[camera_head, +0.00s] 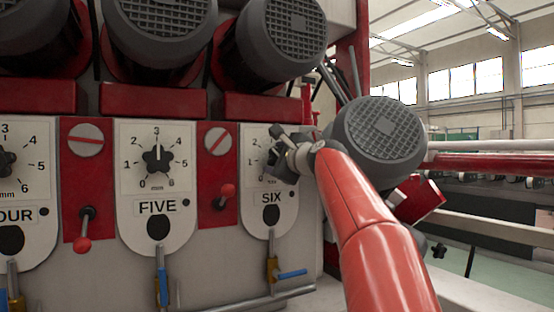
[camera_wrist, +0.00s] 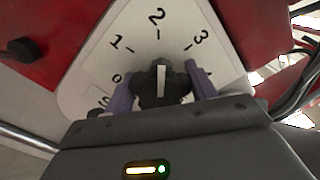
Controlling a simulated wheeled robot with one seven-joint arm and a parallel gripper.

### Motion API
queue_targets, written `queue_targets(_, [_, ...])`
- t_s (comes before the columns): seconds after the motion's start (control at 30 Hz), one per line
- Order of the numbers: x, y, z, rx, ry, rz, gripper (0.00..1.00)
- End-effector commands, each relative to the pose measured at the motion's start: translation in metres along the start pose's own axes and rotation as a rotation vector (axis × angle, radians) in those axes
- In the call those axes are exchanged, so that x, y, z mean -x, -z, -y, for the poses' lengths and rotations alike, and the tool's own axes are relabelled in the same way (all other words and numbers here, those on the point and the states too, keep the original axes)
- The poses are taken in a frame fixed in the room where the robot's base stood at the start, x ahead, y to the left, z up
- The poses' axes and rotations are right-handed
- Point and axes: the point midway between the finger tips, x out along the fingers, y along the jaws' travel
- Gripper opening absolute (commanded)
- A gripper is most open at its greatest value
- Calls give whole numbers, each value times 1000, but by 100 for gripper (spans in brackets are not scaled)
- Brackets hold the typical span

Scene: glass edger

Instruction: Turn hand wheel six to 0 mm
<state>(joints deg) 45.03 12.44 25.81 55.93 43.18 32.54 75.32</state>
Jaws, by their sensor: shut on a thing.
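Hand wheel six is a dark lobed knob (camera_wrist: 160,88) with a white pointer line, in the wrist view. It sits on the white dial plate marked SIX (camera_head: 270,213), whose face also shows in the wrist view (camera_wrist: 100,62) with the marks 1, 2 and 3. The pointer line points at about 2. The 0 is at the lower left of the dial in the wrist view, partly crowded by a finger. My gripper (camera_head: 279,156) is shut on the wheel, with one finger (camera_wrist: 122,98) on each side. In the head view my gripper mostly hides the wheel.
Dial FIVE (camera_head: 157,160) stands to the left, its pointer up near 3. Large dark motors (camera_head: 380,142) sit above and to the right. A blue-handled valve (camera_head: 290,273) is below plate SIX.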

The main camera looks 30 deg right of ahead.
Motion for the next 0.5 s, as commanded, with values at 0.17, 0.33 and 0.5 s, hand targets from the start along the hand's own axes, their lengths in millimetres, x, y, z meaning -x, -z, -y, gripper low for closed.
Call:
queue_targets(0.17, [0, 0, -2, 97, -1, 1, 33])
queue_targets(0.33, [0, 0, -2, 237, 0, 1, 33])
queue_targets(0.5, [0, 0, -3, 399, -1, 2, 33])
